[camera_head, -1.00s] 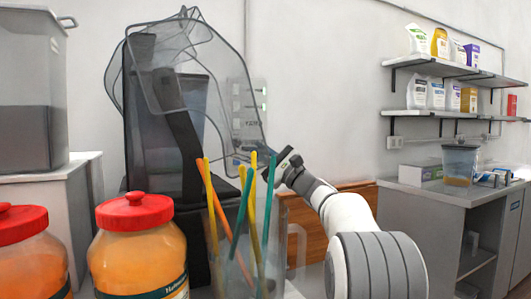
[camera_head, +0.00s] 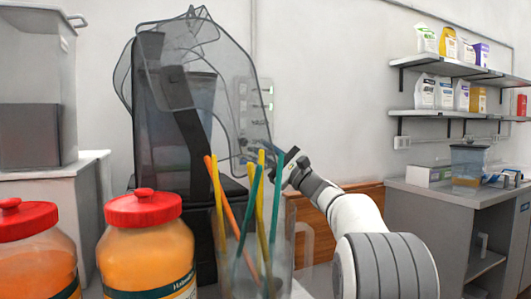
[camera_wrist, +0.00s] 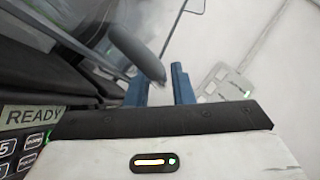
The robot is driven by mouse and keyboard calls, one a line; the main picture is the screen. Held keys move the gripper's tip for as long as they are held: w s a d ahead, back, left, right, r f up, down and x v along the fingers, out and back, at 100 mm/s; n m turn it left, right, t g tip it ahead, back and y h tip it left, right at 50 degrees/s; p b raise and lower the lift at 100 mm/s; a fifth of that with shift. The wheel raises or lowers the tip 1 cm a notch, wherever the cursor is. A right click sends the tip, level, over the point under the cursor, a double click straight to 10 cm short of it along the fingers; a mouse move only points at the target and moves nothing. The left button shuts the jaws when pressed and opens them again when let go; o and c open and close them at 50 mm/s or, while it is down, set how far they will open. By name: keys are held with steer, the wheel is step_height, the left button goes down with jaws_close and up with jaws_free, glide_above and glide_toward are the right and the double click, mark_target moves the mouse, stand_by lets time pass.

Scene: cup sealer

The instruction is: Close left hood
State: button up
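The left hood (camera_head: 225,60) is a smoky see-through cover, raised over a dark blender-like machine (camera_head: 150,110) in the head view. My gripper (camera_head: 281,168) is at the right of the machine, close to the hood's lower right edge; contact cannot be told there. In the wrist view, my gripper (camera_wrist: 159,85) has two blue fingers standing apart, so it is open. A grey rounded bar (camera_wrist: 138,52) reaches down to the gap between the fingertips; whether it lies between them is unclear. A READY display (camera_wrist: 32,117) with keys shows at the left.
A clear cup of coloured straws (camera_head: 255,245) stands in front of the machine. Red-lidded orange jars (camera_head: 147,245) are at the front left. A grey bin (camera_head: 35,85) stands behind them. A counter (camera_head: 445,190) and shelves are at the right.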

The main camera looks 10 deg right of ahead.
steer(key=v, duration=0.7)
steer(key=shift+s, duration=0.2)
steer(key=shift+d, duration=0.1)
steer(key=shift+c, duration=0.4)
